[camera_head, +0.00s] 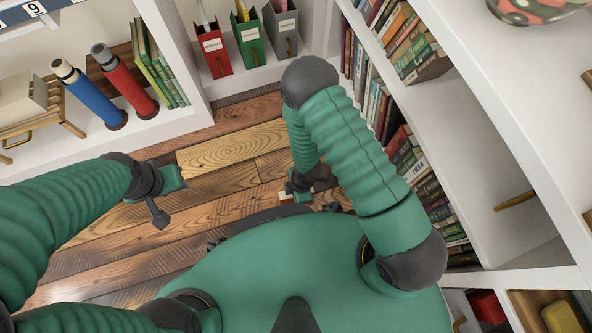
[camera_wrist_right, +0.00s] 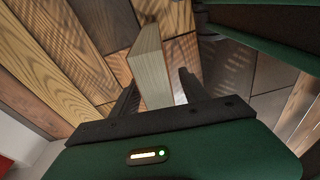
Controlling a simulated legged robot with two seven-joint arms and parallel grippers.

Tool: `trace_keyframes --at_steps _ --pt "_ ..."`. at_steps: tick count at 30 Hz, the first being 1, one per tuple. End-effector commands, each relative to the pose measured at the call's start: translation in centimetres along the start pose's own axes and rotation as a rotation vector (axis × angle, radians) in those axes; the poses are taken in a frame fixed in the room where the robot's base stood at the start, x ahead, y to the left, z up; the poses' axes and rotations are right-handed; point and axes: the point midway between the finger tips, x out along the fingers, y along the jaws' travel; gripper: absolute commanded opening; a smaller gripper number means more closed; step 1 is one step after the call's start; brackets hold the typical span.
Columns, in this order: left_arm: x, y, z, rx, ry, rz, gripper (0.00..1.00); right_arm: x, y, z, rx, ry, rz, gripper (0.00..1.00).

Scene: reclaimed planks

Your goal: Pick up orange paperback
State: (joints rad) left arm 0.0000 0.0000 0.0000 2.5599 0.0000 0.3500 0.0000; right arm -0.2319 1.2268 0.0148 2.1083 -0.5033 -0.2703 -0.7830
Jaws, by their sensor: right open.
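A book (camera_wrist_right: 150,62), seemingly the orange paperback, shows its pale page edges in the right wrist view. Its cover colour is hard to see there. My right gripper (camera_wrist_right: 157,90) is open, with one dark finger on each side of the book's near end; I cannot tell whether they touch it. In the head view my right gripper (camera_head: 303,187) is low near the floor, and the book is mostly hidden by my arm and body. My left gripper (camera_head: 165,195) hangs over the floor at left, with nothing visible in it; its jaw opening is unclear.
The plank floor (camera_head: 235,150) is clear between my grippers. White shelving with books (camera_head: 405,150) stands close on the right of my right arm. A low white shelf at left holds a blue tube (camera_head: 90,95) and a red tube (camera_head: 125,85). Magazine files (camera_head: 250,40) stand at the back.

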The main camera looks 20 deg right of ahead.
Motion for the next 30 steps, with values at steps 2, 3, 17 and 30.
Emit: trace_keyframes --at_steps 2,3,17,30 --pt "0.0 0.0 0.0 0.0 0.0 0.0 0.36 0.01 0.01 0.0 0.0 0.0 0.0 0.53" --pt "0.0 0.0 0.01 0.0 0.0 0.0 0.36 0.0 0.01 0.0 0.0 0.0 0.0 0.53" --pt "0.01 0.0 0.01 0.0 0.0 0.0 0.36 -0.01 0.01 -0.01 0.0 0.0 0.0 0.02" --pt "-0.01 0.0 0.0 0.0 0.0 0.0 0.36 -0.05 0.03 -0.03 0.0 0.001 0.001 0.0"
